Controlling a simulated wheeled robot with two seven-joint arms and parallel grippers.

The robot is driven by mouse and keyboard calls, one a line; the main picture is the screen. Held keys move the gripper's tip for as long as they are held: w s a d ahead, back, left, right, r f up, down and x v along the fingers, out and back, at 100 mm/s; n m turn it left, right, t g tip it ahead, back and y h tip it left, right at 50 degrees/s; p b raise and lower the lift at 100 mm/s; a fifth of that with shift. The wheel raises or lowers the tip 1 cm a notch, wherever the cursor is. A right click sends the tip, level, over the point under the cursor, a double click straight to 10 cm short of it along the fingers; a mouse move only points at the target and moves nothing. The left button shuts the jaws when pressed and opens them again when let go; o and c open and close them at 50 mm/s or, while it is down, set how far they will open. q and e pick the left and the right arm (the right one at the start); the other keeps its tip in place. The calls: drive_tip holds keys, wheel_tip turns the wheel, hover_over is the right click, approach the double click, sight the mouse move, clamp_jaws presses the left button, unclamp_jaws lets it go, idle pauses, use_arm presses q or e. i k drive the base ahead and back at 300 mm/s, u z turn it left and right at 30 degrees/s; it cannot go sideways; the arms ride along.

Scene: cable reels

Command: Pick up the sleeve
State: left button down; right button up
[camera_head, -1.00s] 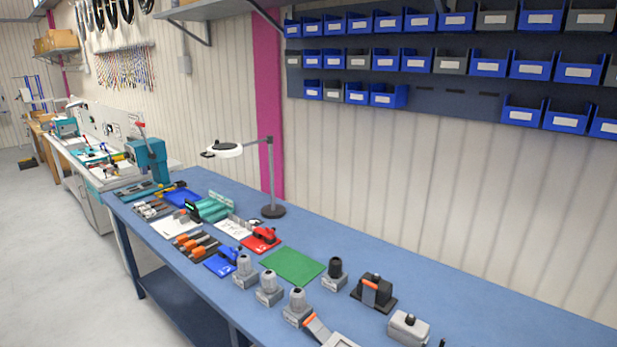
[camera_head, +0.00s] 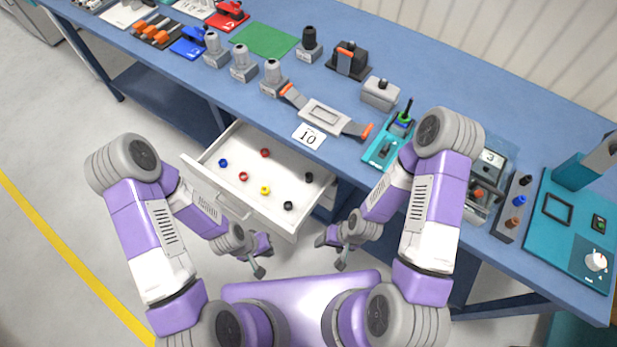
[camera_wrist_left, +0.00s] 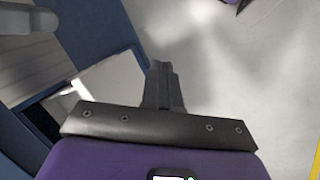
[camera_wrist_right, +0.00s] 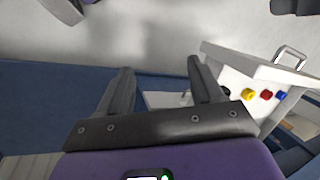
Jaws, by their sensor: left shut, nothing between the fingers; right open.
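An open white drawer (camera_head: 228,201) under the bench holds several small ring-like sleeves. They are a blue one (camera_head: 223,162), two red ones (camera_head: 265,153) (camera_head: 243,176), a yellow one (camera_head: 265,189) and two black ones (camera_head: 309,177) (camera_head: 288,206). I cannot tell which is the task's sleeve. My left gripper (camera_head: 262,258) is shut and empty, in front of the drawer; its fingers meet in the left wrist view (camera_wrist_left: 163,85). My right gripper (camera_head: 330,254) is open and empty, right of the drawer's front corner. The right wrist view also shows the yellow sleeve (camera_wrist_right: 249,93).
The blue bench (camera_head: 345,100) stands above the drawer. On it are a grey strapped holder (camera_head: 324,115) with a "10" card (camera_head: 308,136), a teal fixture (camera_head: 384,150), a grey box (camera_head: 380,93) and several grey posts. The drawer's front wall and handle (camera_head: 233,208) face my grippers.

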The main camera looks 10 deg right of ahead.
sight(307, 175)
drive_tip(key=z, duration=0.3)
drive_tip(key=k, duration=1.25)
drive_tip(key=u, duration=0.6)
drive_tip(key=i, duration=1.5)
